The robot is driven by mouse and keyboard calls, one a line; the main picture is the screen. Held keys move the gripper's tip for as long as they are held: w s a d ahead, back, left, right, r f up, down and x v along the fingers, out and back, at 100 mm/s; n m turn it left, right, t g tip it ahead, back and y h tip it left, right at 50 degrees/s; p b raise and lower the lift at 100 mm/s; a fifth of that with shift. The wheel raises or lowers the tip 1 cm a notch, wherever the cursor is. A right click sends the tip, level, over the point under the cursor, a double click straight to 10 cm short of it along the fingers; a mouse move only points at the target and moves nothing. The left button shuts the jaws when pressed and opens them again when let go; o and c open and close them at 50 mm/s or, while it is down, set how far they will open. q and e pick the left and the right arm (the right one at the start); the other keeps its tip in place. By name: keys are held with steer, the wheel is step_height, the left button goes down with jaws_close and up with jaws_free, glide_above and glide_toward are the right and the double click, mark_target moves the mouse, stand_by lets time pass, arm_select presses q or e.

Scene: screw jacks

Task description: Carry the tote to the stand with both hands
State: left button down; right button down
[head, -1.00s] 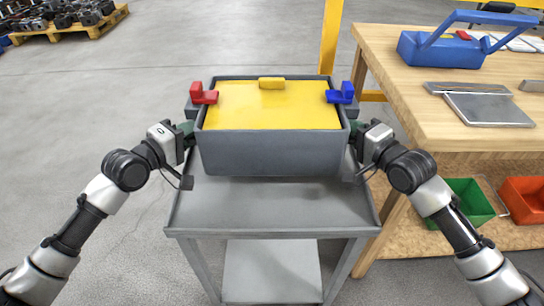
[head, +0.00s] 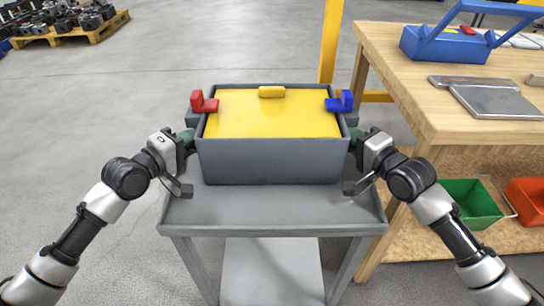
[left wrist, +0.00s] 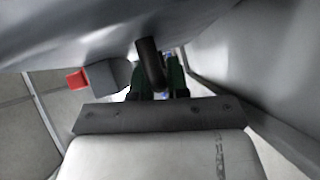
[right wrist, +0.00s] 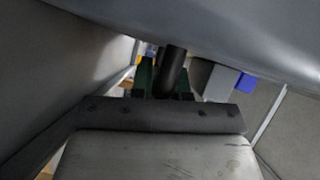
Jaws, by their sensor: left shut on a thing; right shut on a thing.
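The grey tote (head: 270,162) has a flat yellow surface inside its rim and is level in the head view. It is over the grey stand (head: 275,212); whether its underside touches the stand top is hard to tell. A red block (head: 203,102) is at its left side, a blue block (head: 340,102) at its right and a yellow block (head: 271,92) at the back rim. My left gripper (head: 189,137) is shut on the tote's left handle, a dark bar (left wrist: 150,62). My right gripper (head: 355,136) is shut on the right handle, a similar bar (right wrist: 172,70).
A wooden workbench (head: 400,70) stands close on the right, holding a blue toolbox (head: 445,45) and grey plates. Green (head: 470,200) and orange (head: 525,198) bins are on its lower shelf. A yellow post (head: 330,40) rises behind. The floor at left is clear up to a pallet (head: 75,40).

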arm_select(q)
steer(key=shift+w+r, duration=0.1)
arm_select(e)
steer(key=shift+w+r, duration=0.1)
arm_select(q)
steer(key=c, duration=1.4)
jaws_free()
steer(key=shift+f, duration=0.25)
arm_select(e)
steer(key=c, duration=1.4)
jaws_free()
steer(key=shift+f, duration=0.25)
arm_select(q)
steer(key=o, duration=0.3)
steer(key=shift+s+r, duration=0.15)
steer(key=shift+s, duration=0.15)
arm_select(e)
steer(key=o, duration=0.3)
steer(key=shift+s+r, duration=0.15)
steer(key=shift+s, duration=0.15)
arm_select(q)
steer(key=shift+w, duration=0.1)
arm_select(e)
steer(key=shift+w, duration=0.1)
